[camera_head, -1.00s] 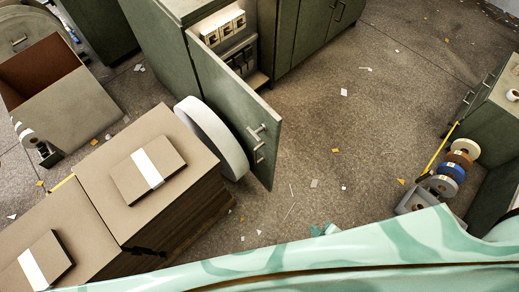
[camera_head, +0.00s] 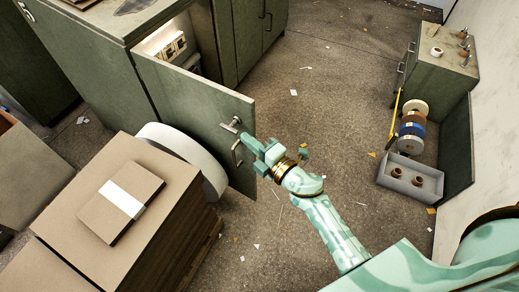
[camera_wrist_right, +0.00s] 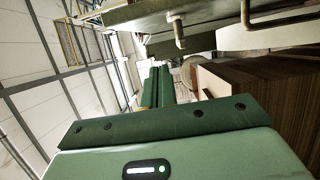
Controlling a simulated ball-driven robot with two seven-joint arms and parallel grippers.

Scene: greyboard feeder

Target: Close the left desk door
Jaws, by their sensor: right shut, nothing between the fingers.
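The left desk door (camera_head: 185,110) is a green panel standing wide open from the cabinet (camera_head: 135,62), whose lit inside shows behind it. Two metal handles, an upper one (camera_head: 232,125) and a lower one (camera_head: 237,153), sit near its free edge. My right gripper (camera_head: 263,157) is shut and empty, close beside the handles at that edge; I cannot tell whether it touches. In the right wrist view the closed fingers (camera_wrist_right: 157,88) point ahead, with a green panel (camera_wrist_right: 150,14) and a handle (camera_wrist_right: 179,34) above them. My left gripper is not in view.
At right are a grey bin (camera_head: 412,181), tape rolls (camera_head: 411,131) and a green cabinet (camera_head: 440,75). The middle floor (camera_head: 330,100) is open.

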